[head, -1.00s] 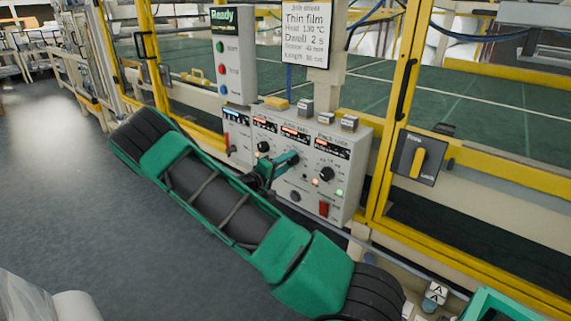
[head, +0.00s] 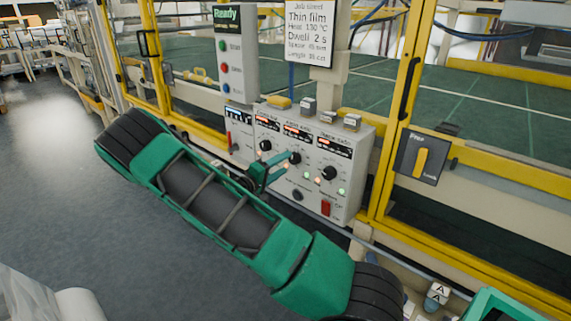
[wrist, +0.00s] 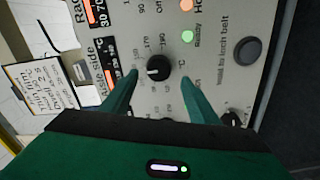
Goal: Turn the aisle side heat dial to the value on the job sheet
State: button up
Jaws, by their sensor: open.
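The job sheet (head: 307,35) hangs above the panel and reads "Thin film", heat 130 °C, dwell 2 s; it also shows sideways in the wrist view (wrist: 38,88). The control box (head: 345,210) has three black dials. The middle dial (head: 295,158), apparently the aisle side heat dial, lies ahead of my gripper (head: 285,160). In the wrist view this dial (wrist: 158,68) sits between the two green fingertips (wrist: 158,80), with a gap on each side. Its white mark points left in that picture; the number there is too blurred to read. My gripper is open and empty.
The rack side dial (head: 329,173) is right of the middle one, another dial (head: 265,146) left. A red switch (head: 326,207) and a dark round button (head: 297,195) sit below. A yellow-handled switch (head: 420,160) is on the fence post at right.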

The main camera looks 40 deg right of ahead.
jog(key=a, duration=0.6)
jog(key=shift+s+a, duration=0.35)
jog(key=shift+s, duration=0.05)
jog(key=s+d+r+m+g+y, duration=0.1)
jog(key=s+d+m+g+y, duration=0.15)
jog(key=s+y, duration=0.45)
jog(key=s+d+m+g+y, duration=0.1)
jog(key=s+m+g+y, duration=0.2)
jog(key=s, duration=0.7)
jog(key=s+a+r+t+y, duration=0.1)
jog(key=s+a+r+y, duration=0.3)
jog(key=s, duration=0.5)
jog(key=s+a+r+t+y, duration=0.2)
jog(key=s+a+r+y, duration=0.2)
jog(key=s+a, duration=0.4)
jog(key=shift+s+a, duration=0.4)
jog(key=shift+a, duration=0.1)
jog(key=shift+w+n, duration=0.1)
jog(key=shift+n, duration=0.15)
